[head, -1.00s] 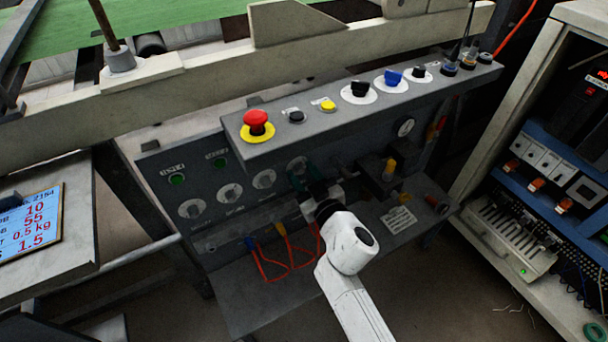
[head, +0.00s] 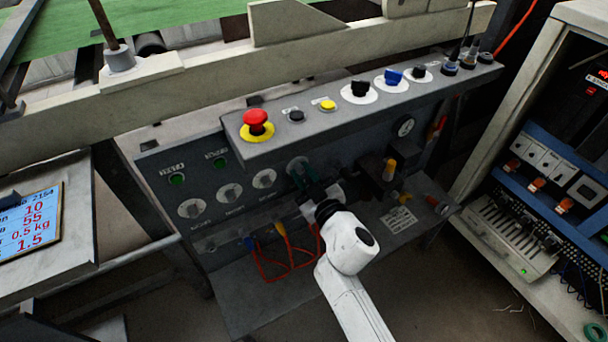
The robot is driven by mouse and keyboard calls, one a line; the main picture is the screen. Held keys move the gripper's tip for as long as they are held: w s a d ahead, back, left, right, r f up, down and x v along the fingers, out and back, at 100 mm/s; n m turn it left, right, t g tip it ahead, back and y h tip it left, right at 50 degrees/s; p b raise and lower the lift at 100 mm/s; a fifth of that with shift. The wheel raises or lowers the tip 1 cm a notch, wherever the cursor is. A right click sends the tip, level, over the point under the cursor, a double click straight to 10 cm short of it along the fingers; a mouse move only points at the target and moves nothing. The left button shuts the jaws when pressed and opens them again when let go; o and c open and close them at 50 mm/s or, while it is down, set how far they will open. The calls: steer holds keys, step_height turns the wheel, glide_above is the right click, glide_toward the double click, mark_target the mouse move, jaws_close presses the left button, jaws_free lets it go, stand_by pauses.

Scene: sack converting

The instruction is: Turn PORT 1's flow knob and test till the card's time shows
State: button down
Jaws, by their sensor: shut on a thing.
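My gripper (head: 308,180) is at the lower grey panel (head: 225,205), at the right end of a row of round white-dialled knobs. It is shut on a knob whose white dial (head: 297,164) shows just above the fingers; the knob itself is mostly hidden. I cannot read whether its label says PORT 1.
A ledge above carries a red emergency button (head: 256,122), a yellow button (head: 327,105) and black and blue knobs (head: 392,78). Orange hoses (head: 272,270) hang below the panel. A pressure gauge (head: 405,126) and yellow-topped fitting (head: 389,170) are right of my gripper. An open cabinet (head: 545,170) stands far right.

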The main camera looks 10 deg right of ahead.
steer(key=n, duration=0.6)
steer(key=shift+f+b, duration=0.1)
steer(key=shift+b, duration=0.25)
steer(key=n, duration=0.5)
steer(key=shift+n, duration=0.4)
steer(key=c, duration=1)
jaws_free()
steer(key=shift+s, duration=0.1)
steer(key=p+v, duration=0.1)
steer(key=v, duration=0.9)
steer(key=shift+s+d+f+p, duration=0.15)
steer(key=shift+s+d+p, duration=0.1)
steer(key=shift+p, duration=0.1)
